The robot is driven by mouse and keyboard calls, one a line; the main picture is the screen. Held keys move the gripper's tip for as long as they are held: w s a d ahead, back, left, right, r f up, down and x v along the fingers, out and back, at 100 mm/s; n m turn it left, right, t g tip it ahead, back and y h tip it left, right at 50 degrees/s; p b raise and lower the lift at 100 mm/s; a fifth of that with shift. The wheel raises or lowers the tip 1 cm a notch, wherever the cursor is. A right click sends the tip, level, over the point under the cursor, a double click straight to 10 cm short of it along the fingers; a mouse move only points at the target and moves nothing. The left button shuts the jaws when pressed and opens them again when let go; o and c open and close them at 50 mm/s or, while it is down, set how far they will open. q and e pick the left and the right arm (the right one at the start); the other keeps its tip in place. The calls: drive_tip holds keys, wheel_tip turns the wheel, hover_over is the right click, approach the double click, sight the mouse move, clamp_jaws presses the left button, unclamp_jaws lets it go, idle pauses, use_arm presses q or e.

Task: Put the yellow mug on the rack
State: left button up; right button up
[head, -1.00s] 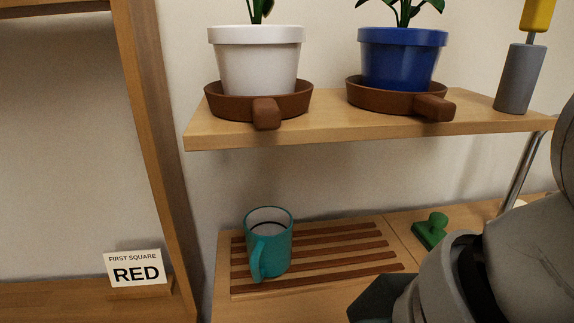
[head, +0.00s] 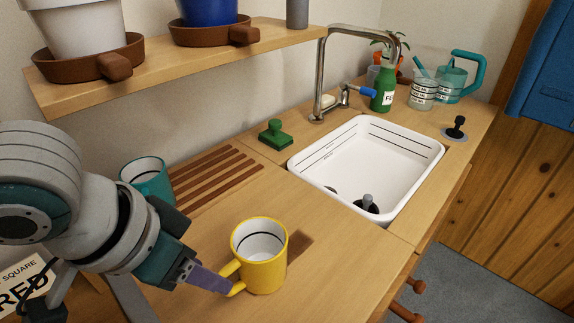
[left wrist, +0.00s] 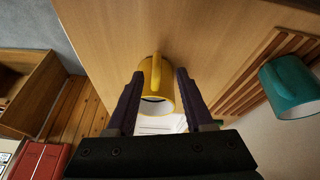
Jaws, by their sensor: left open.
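The yellow mug (head: 268,272) stands upright on the wooden counter, its handle toward the lower left. My left gripper (head: 213,282) is open, with its purple fingers at the handle side of the mug. In the left wrist view the yellow mug (left wrist: 156,92) shows between the two spread fingers of my left gripper (left wrist: 160,78). Whether a finger touches the handle is unclear. The rack (head: 222,172) is a set of dark brown slats on the counter behind the mug; it also shows in the left wrist view (left wrist: 240,87). My right gripper is not in view.
A teal mug (head: 150,178) stands at the rack's left end, partly behind my left arm. A green stamp-like object (head: 275,136) is beyond the rack. A white sink (head: 345,160) is to the right. A shelf (head: 180,62) with potted plants overhangs the back.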

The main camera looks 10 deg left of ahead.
sight(236, 288)
use_arm(q)
drive_tip(key=shift+x, duration=1.2)
drive_tip(key=b+x, duration=0.1)
drive_tip(key=x, duration=0.1)
drive_tip(key=b+x, duration=0.1)
drive_tip(key=x, duration=0.2)
drive_tip(key=shift+d+f, duration=0.15)
drive_tip(key=shift+d, duration=0.15)
clamp_jaws()
